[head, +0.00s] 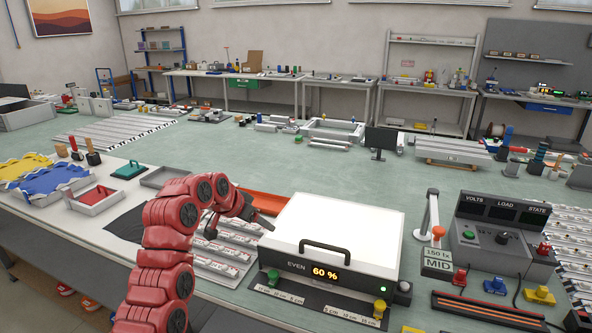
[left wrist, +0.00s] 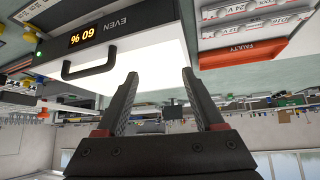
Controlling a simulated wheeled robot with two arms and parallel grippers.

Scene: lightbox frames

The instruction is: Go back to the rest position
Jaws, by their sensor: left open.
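My left arm (head: 165,245) is red and rises from the bottom of the head view, bending right at the top. My left gripper (left wrist: 160,85) is open in the left wrist view, with two dark fingers spread and nothing between them. The lightbox has a bright white top, a dark handle (head: 325,250) and a display reading EVEN 60 %. It also shows in the left wrist view (left wrist: 150,45), upside down. My right gripper is not in view.
A rack of small parts (head: 225,250) stands between arm and lightbox. A control console (head: 500,240) and a lamp post (head: 430,215) stand right. Green bench space lies behind.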

